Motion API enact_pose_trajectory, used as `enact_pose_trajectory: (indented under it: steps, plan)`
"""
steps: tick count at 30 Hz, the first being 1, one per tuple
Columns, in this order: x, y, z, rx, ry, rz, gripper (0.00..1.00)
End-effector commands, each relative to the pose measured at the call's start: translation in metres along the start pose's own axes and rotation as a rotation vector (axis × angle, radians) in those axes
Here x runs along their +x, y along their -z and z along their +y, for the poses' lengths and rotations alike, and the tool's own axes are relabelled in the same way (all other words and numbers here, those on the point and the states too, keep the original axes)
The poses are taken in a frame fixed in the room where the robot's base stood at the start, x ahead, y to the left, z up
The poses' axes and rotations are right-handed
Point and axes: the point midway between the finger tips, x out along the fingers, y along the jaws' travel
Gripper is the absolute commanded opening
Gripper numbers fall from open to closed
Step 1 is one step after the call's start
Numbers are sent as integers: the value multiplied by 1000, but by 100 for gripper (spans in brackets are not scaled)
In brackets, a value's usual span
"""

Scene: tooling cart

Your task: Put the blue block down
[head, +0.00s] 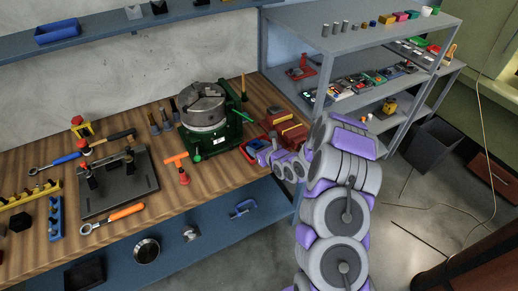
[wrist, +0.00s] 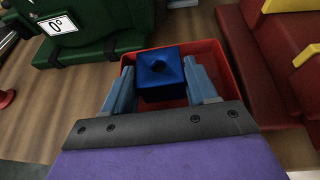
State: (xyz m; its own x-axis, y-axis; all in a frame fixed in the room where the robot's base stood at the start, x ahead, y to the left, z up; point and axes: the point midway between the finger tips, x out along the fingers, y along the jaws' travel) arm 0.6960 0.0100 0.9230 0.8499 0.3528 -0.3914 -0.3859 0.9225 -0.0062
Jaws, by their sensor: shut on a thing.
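The blue block (wrist: 161,84) is a small dark blue cube with a hole in its top face. My gripper (wrist: 159,70) is shut on it, with one grey-blue finger on each side in the wrist view. The block shows over a red tray (wrist: 213,50); I cannot tell whether it touches the tray's floor. In the head view my gripper (head: 260,150) is at the tray (head: 246,154) on the wooden bench, right of the green machine. The block is too small there to make out clearly.
The green machine (head: 212,130) with its round grey chuck stands close on the left. A red stepped object (head: 288,130) with yellow parts is close on the right. A grey shelf unit (head: 345,40) holds several small parts. The bench (head: 205,185) has clear wood near its front edge.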

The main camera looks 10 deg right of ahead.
Motion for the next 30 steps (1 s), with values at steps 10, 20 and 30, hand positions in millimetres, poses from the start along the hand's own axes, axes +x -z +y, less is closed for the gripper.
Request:
enact_pose_trajectory:
  steps: [10, 20, 30]
  plan:
    - [-2, 3, -9, 7, 1, -6, 60]
    - [1, 1, 0, -1, 2, -2, 83]
    - [-2, 2, -8, 5, 1, -6, 83]
